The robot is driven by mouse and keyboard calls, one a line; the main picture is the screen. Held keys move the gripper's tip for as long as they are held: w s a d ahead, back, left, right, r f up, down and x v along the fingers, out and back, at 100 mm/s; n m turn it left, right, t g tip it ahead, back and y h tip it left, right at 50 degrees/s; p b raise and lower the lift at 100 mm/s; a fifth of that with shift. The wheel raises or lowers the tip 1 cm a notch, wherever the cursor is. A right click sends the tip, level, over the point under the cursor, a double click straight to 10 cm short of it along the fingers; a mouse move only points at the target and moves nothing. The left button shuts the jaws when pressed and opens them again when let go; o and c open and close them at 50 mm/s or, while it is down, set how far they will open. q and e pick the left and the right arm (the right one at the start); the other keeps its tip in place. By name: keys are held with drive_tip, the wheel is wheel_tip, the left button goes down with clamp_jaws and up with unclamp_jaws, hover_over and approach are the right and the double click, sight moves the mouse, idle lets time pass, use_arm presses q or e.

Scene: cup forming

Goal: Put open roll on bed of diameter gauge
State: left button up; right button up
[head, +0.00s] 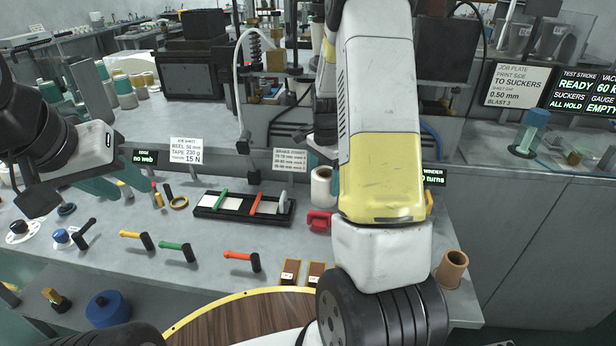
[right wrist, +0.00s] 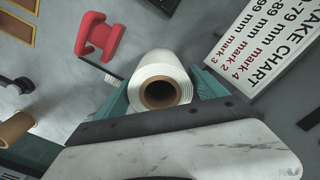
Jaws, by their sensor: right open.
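The open roll, white with a brown core, stands on the bench in the head view (head: 321,188), beside my right arm. In the right wrist view the roll (right wrist: 160,88) sits between the teal fingers of my right gripper (right wrist: 158,92), which is open around it.
A red clamp-like piece (head: 318,221) is close to the roll. The brake chart (head: 290,160) stands behind the gauge. Yellow, green and orange handled tools (head: 175,250) lie in front of it. A brown core tube (head: 453,268) stands at the right bench edge.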

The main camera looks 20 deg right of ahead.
drive_tip(key=s+a+r+n+t+y, duration=0.1)
drive_tip(key=s+a+r+n, duration=0.15)
drive_tip(key=r, duration=0.45)
drive_tip(key=s+a+r+n+t, duration=0.1)
drive_tip(key=s+a+r+n, duration=0.2)
drive_tip(key=r, duration=0.4)
drive_tip(key=s+a+r+n+t+y, duration=0.1)
drive_tip(key=s+a+r+n, duration=0.1)
drive_tip(key=s+r, duration=0.4)
drive_tip(key=s+a+r+n+t, duration=0.1)
drive_tip(key=s+a+r+n, duration=0.1)
drive_tip(key=s, duration=0.3)
drive_tip(key=s+a+r+n+t, duration=0.2)
drive_tip(key=s+a+n, duration=0.1)
drive_tip(key=s+n, duration=0.2)
drive_tip(key=shift+s, duration=0.8)
